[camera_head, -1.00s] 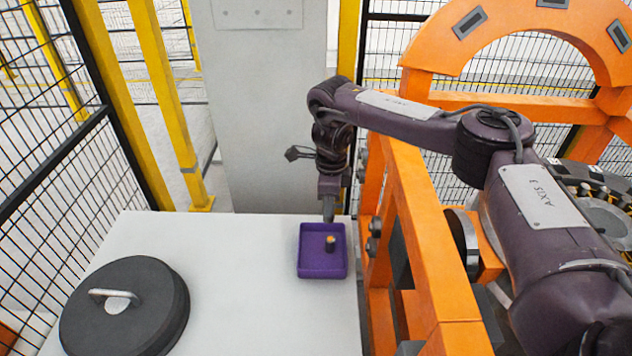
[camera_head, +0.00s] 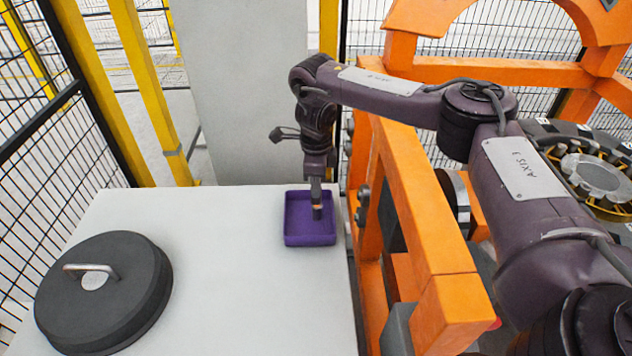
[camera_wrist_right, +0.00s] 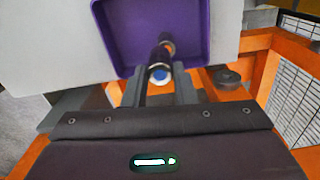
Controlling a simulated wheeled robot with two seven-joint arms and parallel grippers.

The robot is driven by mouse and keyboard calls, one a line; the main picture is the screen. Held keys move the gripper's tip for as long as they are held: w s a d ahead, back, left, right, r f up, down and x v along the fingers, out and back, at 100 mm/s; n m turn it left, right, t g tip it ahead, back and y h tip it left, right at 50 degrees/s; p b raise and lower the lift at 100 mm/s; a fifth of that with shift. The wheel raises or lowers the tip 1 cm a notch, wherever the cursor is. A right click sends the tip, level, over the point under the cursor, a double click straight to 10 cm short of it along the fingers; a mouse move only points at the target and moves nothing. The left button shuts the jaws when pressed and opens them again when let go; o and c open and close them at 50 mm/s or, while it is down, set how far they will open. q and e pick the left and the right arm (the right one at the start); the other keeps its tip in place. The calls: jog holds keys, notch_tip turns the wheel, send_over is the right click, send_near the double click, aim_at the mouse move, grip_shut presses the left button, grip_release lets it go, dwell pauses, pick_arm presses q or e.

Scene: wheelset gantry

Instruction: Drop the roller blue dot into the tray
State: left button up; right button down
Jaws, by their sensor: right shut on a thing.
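My right gripper (camera_head: 316,190) points straight down over the purple tray (camera_head: 290,226). In the right wrist view, its two fingers are on either side of a dark roller with a blue dot (camera_wrist_right: 160,75) on the end facing the camera, and are shut on it. The tray (camera_wrist_right: 110,62) lies beyond the fingertips in that view. A dark piece with an orange top (camera_head: 317,211) shows in the tray just below the fingertips. An orange-brown end (camera_wrist_right: 166,42) shows beyond the blue-dot roller. I cannot tell how far the held roller is above the tray floor. My left gripper is out of view.
The tray sits on a white table (camera_head: 220,270) near its right edge. A dark round lid with a handle (camera_head: 104,292) lies at the left. An orange frame (camera_head: 425,235) stands close right of the tray. A grey column (camera_head: 240,90) stands behind. The table middle is clear.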

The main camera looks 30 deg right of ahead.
jog(key=c, duration=1.5)
grip_release()
jog(key=o, duration=0.4)
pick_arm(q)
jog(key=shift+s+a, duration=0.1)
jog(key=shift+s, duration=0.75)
pick_arm(e)
jog(key=shift+r, duration=0.1)
jog(key=shift+r, duration=0.35)
notch_tip(320, 180, up, 7)
jog(key=shift+p, duration=0.8)
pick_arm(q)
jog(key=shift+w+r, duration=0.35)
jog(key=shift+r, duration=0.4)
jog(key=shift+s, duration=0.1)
